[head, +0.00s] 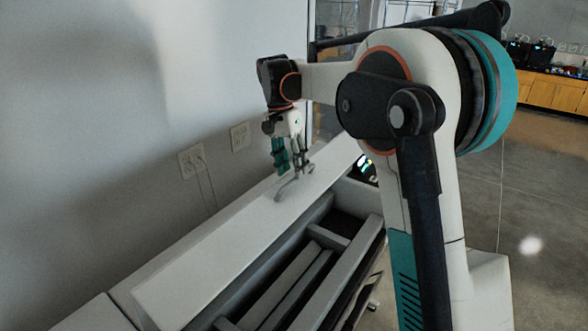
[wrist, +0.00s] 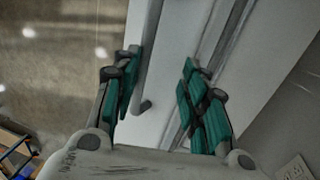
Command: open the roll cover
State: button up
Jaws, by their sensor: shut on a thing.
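The roll cover (head: 215,258) is a long white panel along the top of a white cabinet by the wall. A grey curved handle (head: 284,189) stands on it. My gripper (head: 291,172) is at this handle, fingers pointing down, and is shut on it. In the wrist view, the green-padded fingers of my gripper (wrist: 161,64) are on either side, with the handle bar (wrist: 149,48) close to the left finger. The white surface of the cover (wrist: 180,40) shows behind. The exact contact is hard to see.
In front of the cover, an open recess with long grey slats (head: 290,285) and a dark compartment (head: 345,222) shows. The wall with outlets (head: 192,161) is close on the left. Free floor (head: 535,190) lies to the right, with wooden cabinets (head: 555,92) far back.

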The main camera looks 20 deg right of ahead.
jog(key=v, duration=1)
jog(key=shift+s+r, duration=0.2)
jog(key=shift+r, duration=0.25)
jog(key=shift+d+f, duration=0.1)
jog(key=s+f+n+t+b, duration=0.4)
jog(key=s+f+b, duration=0.8)
jog(key=s+f, duration=0.4)
jog(key=s+f+n+t+y+b, duration=0.1)
jog(key=s+f+n+t+b, duration=0.4)
jog(key=s+f+b, duration=0.7)
jog(key=s+f+n, duration=0.1)
jog(key=s+f, duration=0.3)
jog(key=f, duration=0.6)
jog(key=shift+s, duration=0.35)
